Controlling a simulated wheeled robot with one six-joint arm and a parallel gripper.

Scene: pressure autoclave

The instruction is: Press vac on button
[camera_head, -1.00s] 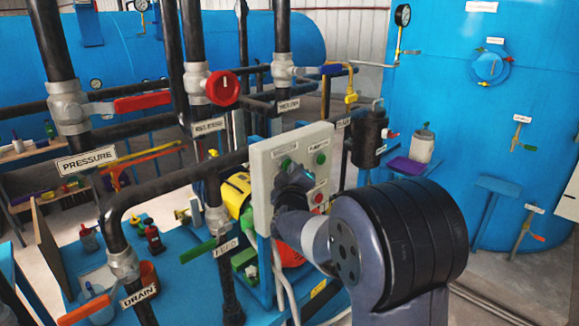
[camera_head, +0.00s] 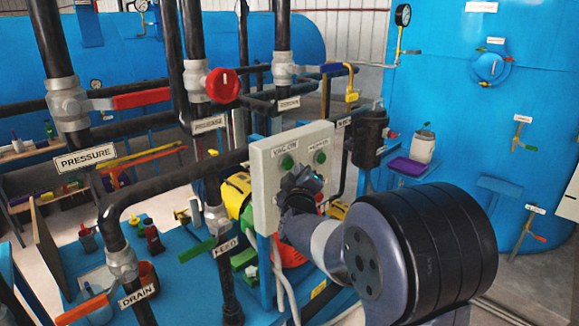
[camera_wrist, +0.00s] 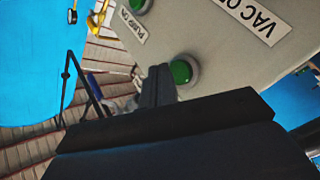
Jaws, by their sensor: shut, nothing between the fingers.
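The light grey control panel (camera_head: 263,205) faces my arm. Its VAC ON label (camera_head: 281,151) is above a green button (camera_head: 287,162) at upper left. In the wrist view, the panel appears upside down, with the VAC ON label (camera_wrist: 254,15) at upper right and the green vac button (camera_wrist: 182,70) below it. My gripper (camera_head: 300,176) is shut and empty, its tips just below and right of the vac button in the head view. In the wrist view my gripper (camera_wrist: 159,72) is just left of the button. Contact cannot be told.
A second green button (camera_head: 320,157) is at the panel's upper right; the wrist view shows its PUMP ON label (camera_wrist: 130,25). My gripper covers much of the lower panel. Black pipes with a green valve handle (camera_head: 199,250) stand left of the panel.

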